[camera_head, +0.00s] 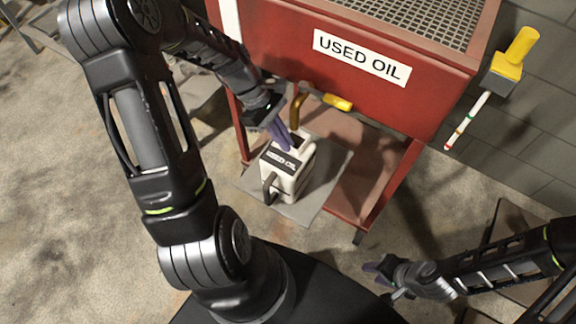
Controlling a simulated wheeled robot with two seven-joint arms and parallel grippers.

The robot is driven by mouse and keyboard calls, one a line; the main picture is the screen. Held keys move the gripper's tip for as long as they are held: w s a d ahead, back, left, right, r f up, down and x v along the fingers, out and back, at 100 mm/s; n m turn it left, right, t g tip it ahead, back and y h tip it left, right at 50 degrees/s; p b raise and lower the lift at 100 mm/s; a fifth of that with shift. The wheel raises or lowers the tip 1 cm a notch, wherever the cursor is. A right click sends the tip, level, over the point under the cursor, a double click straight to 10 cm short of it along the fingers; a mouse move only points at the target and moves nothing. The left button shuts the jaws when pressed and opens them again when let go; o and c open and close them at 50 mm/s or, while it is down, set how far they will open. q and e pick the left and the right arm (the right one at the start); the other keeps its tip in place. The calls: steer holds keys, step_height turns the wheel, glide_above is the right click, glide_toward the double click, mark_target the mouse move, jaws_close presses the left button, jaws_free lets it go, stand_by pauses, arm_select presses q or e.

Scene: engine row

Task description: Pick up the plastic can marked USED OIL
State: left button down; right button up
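The pale plastic can (287,175) has a dark label reading USED OIL. It stands upright on a grey sheet under the red tank, with a dark opening on top and a grey handle-like loop at its front left. My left gripper (283,134) reaches down from the upper left. Its purple fingers are at the can's top, beside the opening, and partly cover it. I cannot tell whether they touch the can or are closed on anything. My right gripper (375,271) is low at the right, away from the can, with its fingers small and partly hidden.
The red tank (400,115), also marked USED OIL, stands over the can on red legs. A brown pipe (296,108) with a yellow handle (337,102) hangs close behind the can. The grey sheet (325,185) lies beneath it. Open concrete floor (60,190) is at left.

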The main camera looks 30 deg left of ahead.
arm_select(q)
steer(key=shift+w+r+p, duration=0.1)
steer(key=shift+r+p, duration=0.15)
steer(key=shift+p, duration=0.05)
arm_select(e)
steer(key=shift+r, duration=0.3)
